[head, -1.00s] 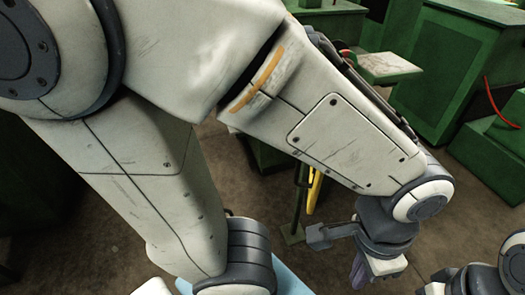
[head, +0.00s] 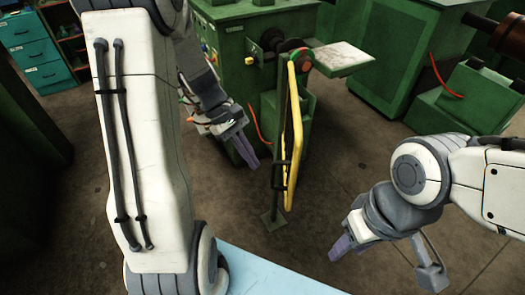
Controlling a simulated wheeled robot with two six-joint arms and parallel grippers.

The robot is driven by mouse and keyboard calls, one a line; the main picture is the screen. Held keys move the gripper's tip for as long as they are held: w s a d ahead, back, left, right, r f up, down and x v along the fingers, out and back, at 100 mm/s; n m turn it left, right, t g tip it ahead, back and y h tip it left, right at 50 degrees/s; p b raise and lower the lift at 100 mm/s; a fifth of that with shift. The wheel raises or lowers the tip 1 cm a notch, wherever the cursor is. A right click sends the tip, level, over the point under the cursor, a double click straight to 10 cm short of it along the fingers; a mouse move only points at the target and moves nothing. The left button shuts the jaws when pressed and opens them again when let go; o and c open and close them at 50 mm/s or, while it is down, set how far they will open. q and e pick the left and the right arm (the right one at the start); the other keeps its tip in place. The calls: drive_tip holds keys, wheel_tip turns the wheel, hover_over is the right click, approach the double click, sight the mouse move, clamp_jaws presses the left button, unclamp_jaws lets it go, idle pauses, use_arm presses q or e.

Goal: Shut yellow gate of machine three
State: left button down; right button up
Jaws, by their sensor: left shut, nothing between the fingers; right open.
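The yellow gate (head: 298,164) is a tubular frame on a thin green post (head: 274,195), seen nearly edge-on in front of a green machine (head: 232,85). No machine number is readable. I cannot tell how far open the gate stands. My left gripper (head: 248,152) is shut and empty, with purple fingers pointing down, left of the post and apart from the gate in the picture. My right gripper (head: 340,247) is open and empty, low and to the right of the gate, apart from it.
A pale plate (head: 342,58) juts from the machine to the gate's right. More green machines (head: 405,65) stand at the back right, and teal drawers (head: 32,55) at the back left. A light blue surface (head: 265,272) is at the bottom. Brown floor is clear around the post.

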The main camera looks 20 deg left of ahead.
use_arm(q)
drive_tip(key=a+n+t+h+p, duration=0.25)
drive_tip(key=a+n, duration=0.35)
drive_tip(key=a, duration=0.3)
drive_tip(key=w+d+r+p+x, duration=0.1)
drive_tip(key=w+p+x, duration=0.1)
drive_tip(key=x, duration=1)
drive_tip(key=shift+d+n+t+p, duration=0.25)
drive_tip(key=shift+n+t+p, duration=0.1)
drive_tip(key=shift+p, duration=0.2)
use_arm(e)
wheel_tip(320, 180, up, 7)
drive_tip(key=shift+f, duration=0.15)
use_arm(q)
drive_tip(key=shift+y, duration=0.25)
